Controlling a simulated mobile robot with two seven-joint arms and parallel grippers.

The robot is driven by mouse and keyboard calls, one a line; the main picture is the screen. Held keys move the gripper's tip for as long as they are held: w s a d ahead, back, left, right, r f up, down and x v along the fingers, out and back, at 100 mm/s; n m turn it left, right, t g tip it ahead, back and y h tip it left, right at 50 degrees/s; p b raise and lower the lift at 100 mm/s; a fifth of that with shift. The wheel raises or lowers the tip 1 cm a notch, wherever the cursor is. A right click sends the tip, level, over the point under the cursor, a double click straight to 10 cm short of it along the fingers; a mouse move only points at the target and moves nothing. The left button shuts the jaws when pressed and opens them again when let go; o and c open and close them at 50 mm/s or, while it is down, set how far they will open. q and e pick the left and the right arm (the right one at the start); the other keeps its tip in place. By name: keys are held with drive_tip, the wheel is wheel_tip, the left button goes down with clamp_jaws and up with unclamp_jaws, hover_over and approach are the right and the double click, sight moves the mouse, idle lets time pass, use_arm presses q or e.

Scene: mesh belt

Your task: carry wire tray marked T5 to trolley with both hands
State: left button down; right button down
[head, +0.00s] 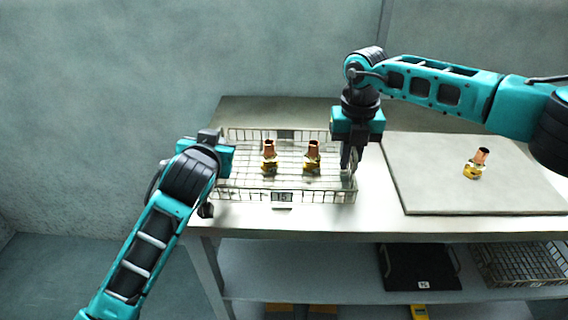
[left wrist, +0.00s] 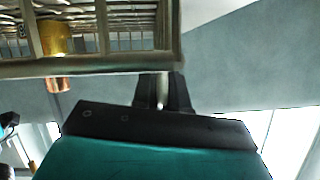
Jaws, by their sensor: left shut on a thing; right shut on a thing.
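The wire tray (head: 240,190) is a shallow mesh basket at the left of the bench top; its front label is too small to read surely. Two brass-and-copper fittings (head: 269,157) (head: 312,157) stand upright in it. My left gripper (head: 220,163) is shut on the tray's left end. In the left wrist view, its fingers (left wrist: 164,92) meet the tray rim (left wrist: 90,67). My right gripper (head: 349,163) is shut on the tray's right end. I cannot tell whether the tray is clear of the bench. No trolley can be made out.
A grey board (head: 435,185) with one more fitting (head: 476,163) lies on the bench (head: 370,222) to the right. The lower shelf (head: 330,268) holds a black tray (head: 408,270) and another wire basket (head: 515,265). Open floor shows at the left.

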use_arm(q)
drive_tip(key=shift+r, duration=0.2)
use_arm(e)
drive_tip(key=shift+w+d+r, duration=0.1)
drive_tip(key=shift+r, duration=0.1)
